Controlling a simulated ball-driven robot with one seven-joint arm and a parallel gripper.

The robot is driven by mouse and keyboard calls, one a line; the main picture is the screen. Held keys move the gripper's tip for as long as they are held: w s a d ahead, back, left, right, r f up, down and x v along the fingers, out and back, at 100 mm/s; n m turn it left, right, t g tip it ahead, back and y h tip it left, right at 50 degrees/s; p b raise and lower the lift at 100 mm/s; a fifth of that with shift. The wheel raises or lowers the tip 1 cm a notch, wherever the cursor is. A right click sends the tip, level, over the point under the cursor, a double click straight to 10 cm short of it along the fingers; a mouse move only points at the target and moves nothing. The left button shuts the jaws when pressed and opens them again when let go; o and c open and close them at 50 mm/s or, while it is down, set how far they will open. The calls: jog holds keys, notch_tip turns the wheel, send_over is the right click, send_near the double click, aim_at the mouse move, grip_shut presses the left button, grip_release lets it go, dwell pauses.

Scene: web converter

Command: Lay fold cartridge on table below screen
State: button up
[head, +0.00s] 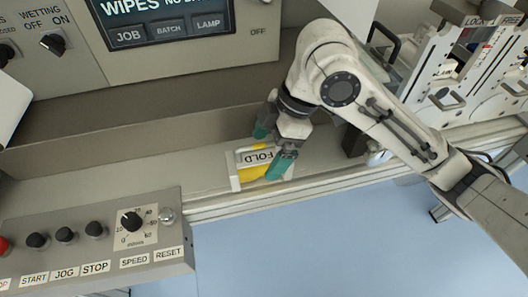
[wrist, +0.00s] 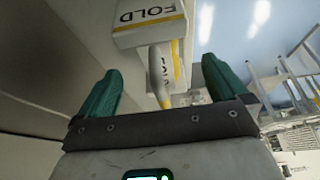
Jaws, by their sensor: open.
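The fold cartridge (head: 256,160) is a white block with a yellow part and a FOLD label. In the head view it sits on the grey table ledge (head: 150,168) below the screen (head: 168,20), close to the ledge's front edge. My gripper (head: 268,152) is right at the cartridge, with its green fingers apart. In the wrist view the cartridge (wrist: 150,22) is beyond the open fingers (wrist: 162,72), and its narrow grip lies between them without visible contact on either side. Part of the cartridge is hidden behind my gripper in the head view.
A button panel (head: 95,240) with knobs stands at the front left. White plates with LOCK and FREE labels (head: 470,75) stand at the right. The ledge left of the cartridge is clear. Blue floor (head: 330,245) lies beyond the front rail.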

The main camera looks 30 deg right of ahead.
jog(key=v, duration=0.9)
jog(key=shift+r+p, duration=0.2)
jog(key=shift+p, duration=0.2)
